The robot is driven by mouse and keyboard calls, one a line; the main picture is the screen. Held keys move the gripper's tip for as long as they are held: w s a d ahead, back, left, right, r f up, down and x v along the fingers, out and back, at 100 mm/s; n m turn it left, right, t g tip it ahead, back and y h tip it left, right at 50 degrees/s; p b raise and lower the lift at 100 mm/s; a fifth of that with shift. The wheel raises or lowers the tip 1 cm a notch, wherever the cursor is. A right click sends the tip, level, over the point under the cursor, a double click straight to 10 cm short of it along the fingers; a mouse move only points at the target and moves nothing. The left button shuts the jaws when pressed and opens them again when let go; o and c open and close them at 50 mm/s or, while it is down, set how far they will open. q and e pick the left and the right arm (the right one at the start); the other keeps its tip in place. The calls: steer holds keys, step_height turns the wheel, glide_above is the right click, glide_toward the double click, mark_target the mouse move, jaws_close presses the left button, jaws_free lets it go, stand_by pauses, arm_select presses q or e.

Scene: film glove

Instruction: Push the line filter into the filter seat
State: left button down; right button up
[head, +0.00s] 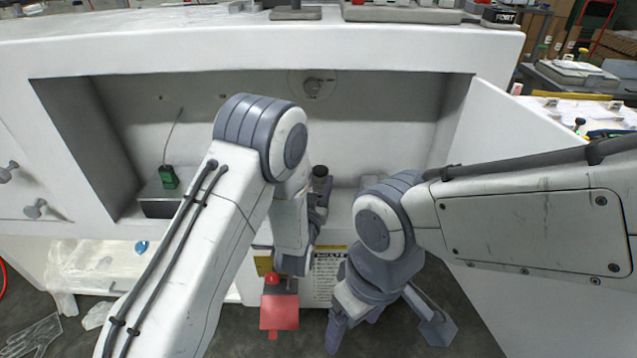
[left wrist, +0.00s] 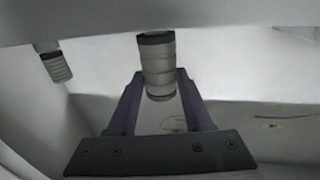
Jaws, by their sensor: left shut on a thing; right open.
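My left gripper (head: 318,198) is inside the open white cabinet, right of its middle. It is shut on the line filter, a ribbed grey cylinder with dark ends (left wrist: 158,66). In the head view only the filter's dark end (head: 320,172) shows above the fingers. In the left wrist view the filter stands roughly upright between the two fingers. I cannot make out the filter seat for certain. My right gripper (head: 378,314) is open and empty, low in front of the cabinet.
A second ribbed grey cylinder (left wrist: 56,66) shows at upper left in the left wrist view. A round fitting (head: 312,85) is on the cabinet's back wall. A green device with a thin rod (head: 168,178) sits at the left. A red block (head: 279,312) is below the cabinet.

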arm_select(q)
steer(key=shift+b, duration=0.35)
stand_by(0.9)
steer(key=shift+f+b, duration=1.7)
steer(key=shift+f, duration=0.05)
steer(key=shift+c, duration=1.1)
jaws_free()
steer(key=s+a, duration=0.2)
steer(key=s, duration=0.8)
steer(key=shift+s, duration=0.15)
